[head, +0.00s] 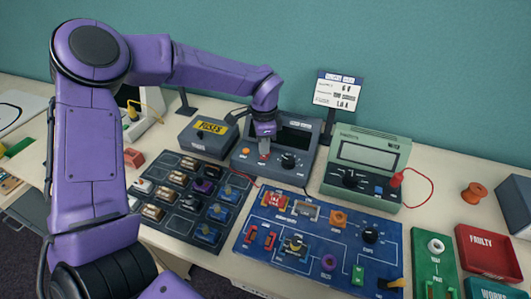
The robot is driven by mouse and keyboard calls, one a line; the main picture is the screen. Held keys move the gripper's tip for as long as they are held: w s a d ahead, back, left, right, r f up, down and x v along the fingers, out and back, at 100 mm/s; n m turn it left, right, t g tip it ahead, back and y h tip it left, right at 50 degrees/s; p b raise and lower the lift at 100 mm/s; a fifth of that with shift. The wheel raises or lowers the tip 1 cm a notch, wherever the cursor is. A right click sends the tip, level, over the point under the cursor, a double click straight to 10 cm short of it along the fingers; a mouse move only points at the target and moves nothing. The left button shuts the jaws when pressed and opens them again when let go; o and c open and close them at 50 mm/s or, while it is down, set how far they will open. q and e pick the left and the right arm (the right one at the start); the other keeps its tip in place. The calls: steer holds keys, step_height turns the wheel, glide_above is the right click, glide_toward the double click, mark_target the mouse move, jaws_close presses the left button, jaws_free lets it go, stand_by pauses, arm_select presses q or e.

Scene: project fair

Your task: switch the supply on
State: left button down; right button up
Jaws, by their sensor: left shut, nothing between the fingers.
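The supply (317,171) is a dark grey box at the back middle of the table. Its screen is dark. On its front are a black knob (289,160) and a small orange part (246,151). My left gripper (264,150) is shut and empty, pointing down at the left part of the supply's front, beside the orange part. A small red part shows just under the fingertips. The gripper hides part of the front and screen, and I cannot tell whether it touches the panel. My right gripper is not in view.
A green meter (395,160) with a red lead stands right of the supply. A fuse box (203,133) stands left. In front lie a blue circuit board (297,240) and a dark tray (176,224) of parts. A sign (338,90) stands behind.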

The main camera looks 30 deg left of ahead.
mark_target(264, 156)
arm_select(q)
steer(key=shift+f+b, duration=1)
stand_by(0.7)
steer(key=shift+s, duration=0.1)
steer(key=shift+r+p, duration=0.45)
steer(key=shift+r, duration=0.2)
steer(key=shift+r+p, duration=1.4)
steer(key=shift+r, duration=1.45)
